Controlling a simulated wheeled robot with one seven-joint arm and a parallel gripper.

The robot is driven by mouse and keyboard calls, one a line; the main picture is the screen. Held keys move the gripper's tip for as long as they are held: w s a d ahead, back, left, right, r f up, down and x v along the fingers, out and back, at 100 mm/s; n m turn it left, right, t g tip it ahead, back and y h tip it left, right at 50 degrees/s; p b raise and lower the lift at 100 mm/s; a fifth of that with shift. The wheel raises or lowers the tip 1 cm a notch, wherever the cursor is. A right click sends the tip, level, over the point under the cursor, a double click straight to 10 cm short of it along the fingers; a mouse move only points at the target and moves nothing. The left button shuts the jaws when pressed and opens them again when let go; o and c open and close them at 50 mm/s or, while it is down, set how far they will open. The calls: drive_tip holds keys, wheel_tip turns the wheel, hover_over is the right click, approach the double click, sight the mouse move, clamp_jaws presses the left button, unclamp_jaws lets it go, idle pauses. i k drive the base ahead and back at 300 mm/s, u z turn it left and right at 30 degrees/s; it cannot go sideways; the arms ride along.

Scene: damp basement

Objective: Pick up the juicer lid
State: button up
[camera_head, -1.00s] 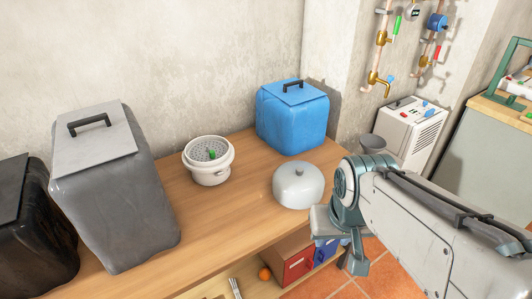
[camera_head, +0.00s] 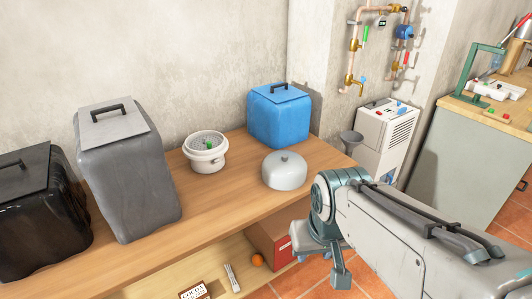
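A pale grey dome with a small knob on top (camera_head: 285,172), which looks like the juicer lid, sits on the wooden bench near its front edge. My gripper (camera_head: 335,262) is to the right of and below the dome in the picture, off the bench's front edge and not touching the dome. Its fingertips are not clearly shown, so its opening cannot be told.
A blue bin (camera_head: 280,118) stands behind the dome, a grey bin (camera_head: 125,185) and a black bin (camera_head: 40,220) at left. The wooden bench (camera_head: 215,200) is bare between pot and dome. A lower shelf (camera_head: 175,275) holds a fork, an orange ball and boxes.

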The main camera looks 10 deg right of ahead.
sight(282, 171)
drive_tip(key=u, duration=0.25)
drive_tip(key=i, duration=1)
drive_tip(key=z, duration=0.6)
